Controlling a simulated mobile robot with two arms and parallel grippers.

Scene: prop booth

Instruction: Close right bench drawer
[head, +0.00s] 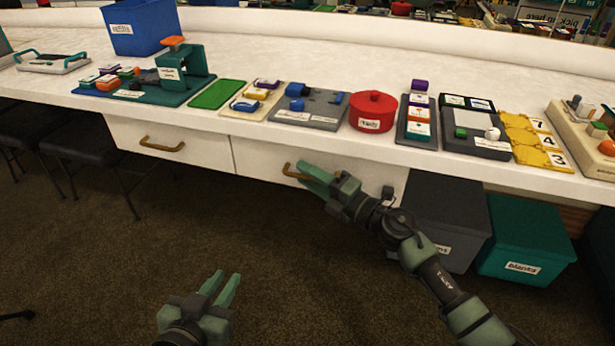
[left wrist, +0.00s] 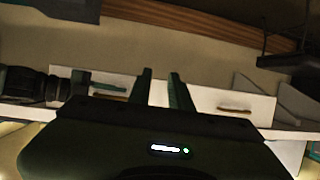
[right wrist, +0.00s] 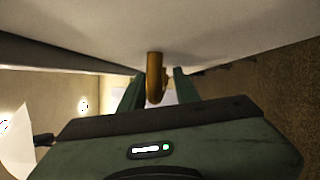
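The right bench drawer (head: 262,158) has a white front under the counter, with a bronze bar handle (head: 290,173). Its front looks roughly in line with the left drawer's, and I cannot tell whether a gap is open behind it. My right gripper (head: 303,173) is at this handle. In the right wrist view the handle (right wrist: 155,75) lies between its two parted fingers (right wrist: 154,90), with a narrow space visible beside it. My left gripper (head: 227,275) is open and empty, low over the carpet; its parted fingers (left wrist: 160,75) point toward the drawers.
The left bench drawer (head: 170,142) sits beside it. A grey bin (head: 445,215) and a teal bin (head: 525,240) stand under the counter at right. Dark chairs (head: 95,160) are under the left part. The counter (head: 300,65) carries trays, a red pot (head: 372,108) and a blue bin (head: 142,28).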

